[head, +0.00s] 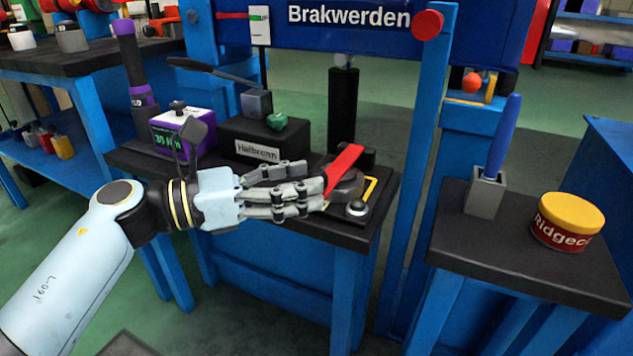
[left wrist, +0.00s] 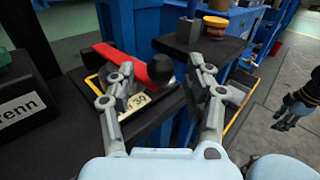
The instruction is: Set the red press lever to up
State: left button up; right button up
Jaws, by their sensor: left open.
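The red press lever (head: 343,168) is a flat red bar on the bench below the Brakwerden frame. It slants in the head view; I cannot tell its exact setting. In the left wrist view the red bar (left wrist: 122,62) runs to a black ball knob (left wrist: 160,68). My left gripper (head: 313,189) is open, its fingertips close to the lever's near end. In the left wrist view the knob shows between the fingers of this gripper (left wrist: 168,76); I see no clear contact. My right gripper (left wrist: 288,115) shows small at the right edge there, its opening unclear.
A black Halbrenn box (head: 262,142) with a green knob stands left of the lever. A dark post (head: 343,105) rises behind it. The right stand holds a blue-handled lever (head: 503,135) and a Ridgeco tub (head: 568,222).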

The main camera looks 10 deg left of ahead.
pick_arm(q)
jog(key=shift+x, duration=1.5)
jog(key=shift+s, duration=0.1)
grip_shut()
